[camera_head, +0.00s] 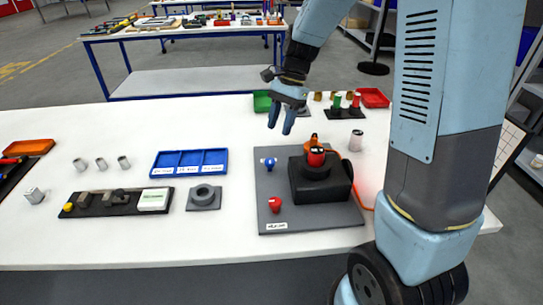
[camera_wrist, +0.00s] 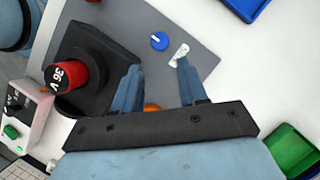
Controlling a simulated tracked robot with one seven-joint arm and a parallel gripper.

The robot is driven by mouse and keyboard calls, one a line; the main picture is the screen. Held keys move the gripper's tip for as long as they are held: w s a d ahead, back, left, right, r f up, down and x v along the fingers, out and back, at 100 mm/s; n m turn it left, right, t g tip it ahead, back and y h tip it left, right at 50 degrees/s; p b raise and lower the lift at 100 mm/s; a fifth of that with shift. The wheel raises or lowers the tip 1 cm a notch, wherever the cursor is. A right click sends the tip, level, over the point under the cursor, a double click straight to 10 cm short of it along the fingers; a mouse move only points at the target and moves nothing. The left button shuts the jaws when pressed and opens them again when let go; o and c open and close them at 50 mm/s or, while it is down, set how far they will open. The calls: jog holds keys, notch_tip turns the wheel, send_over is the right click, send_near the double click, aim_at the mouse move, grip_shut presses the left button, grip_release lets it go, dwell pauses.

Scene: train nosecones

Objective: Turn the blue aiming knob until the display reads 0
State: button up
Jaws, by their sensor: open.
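The blue knob (camera_head: 268,163) stands on a grey board (camera_head: 262,190), left of a black device with a red cylinder. In the wrist view the blue knob (camera_wrist: 159,41) shows a white mark on its top and lies just beyond the fingertips, roughly between them in the picture. My gripper (camera_head: 279,127) is open and empty above the far side of the board. Both fingers of my gripper (camera_wrist: 158,66) point toward the board, apart from the knob.
A red knob (camera_head: 275,204) is nearer the front of the board. The black device (camera_head: 325,187) with its red cylinder (camera_wrist: 65,75), marked "36 V", is a tall obstacle beside the blue knob. A blue tray (camera_head: 189,163) lies left; a green bin (camera_head: 262,101) stands behind.

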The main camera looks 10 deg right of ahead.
aim_at(270, 160)
jog(key=x, duration=1)
jog(key=shift+f, duration=0.15)
jog(key=shift+c, duration=0.2)
jog(key=c, duration=0.7)
jog(key=shift+n, duration=0.4)
